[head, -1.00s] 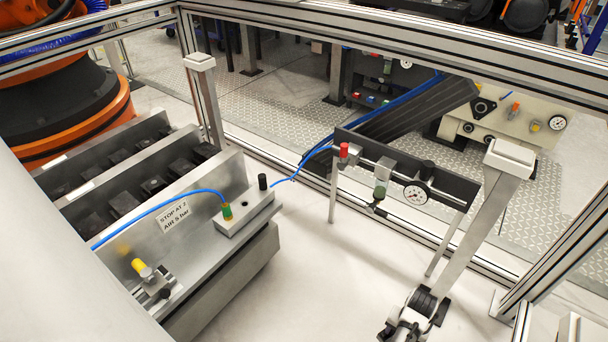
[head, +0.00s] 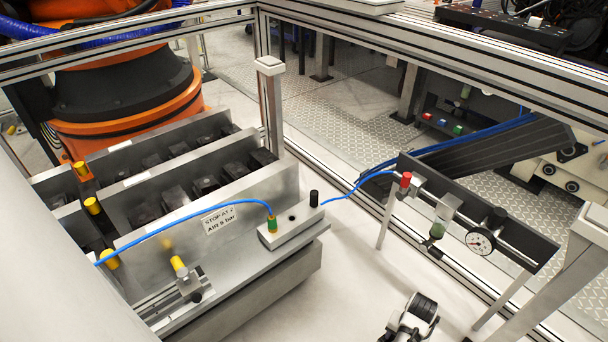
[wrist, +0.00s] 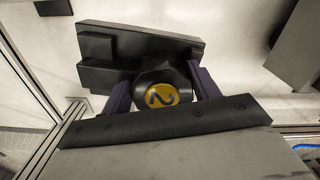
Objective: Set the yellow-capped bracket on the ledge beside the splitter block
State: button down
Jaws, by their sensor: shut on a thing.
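My gripper (wrist: 160,88) shows in the wrist view with its dark purple fingers on both sides of a black bracket (wrist: 140,52). It is shut on the bracket, whose round yellow cap (wrist: 163,95) bears a black 2. The bracket hangs above a pale surface. There the splitter block (head: 291,232), a grey block with a green-and-yellow fitting, a blue hose and a black plug, sits on the right part of the metal ledge (head: 240,270). The ledge looks bare between this block and a small yellow-capped fixture (head: 187,277).
A sloped plate with a label (head: 219,218) stands behind the ledge. A dark gauge panel (head: 480,215) on legs stands to the right. Frame posts (head: 270,105) and rails bound the cell.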

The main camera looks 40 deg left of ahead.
aim_at(249, 253)
jog(key=u, duration=0.8)
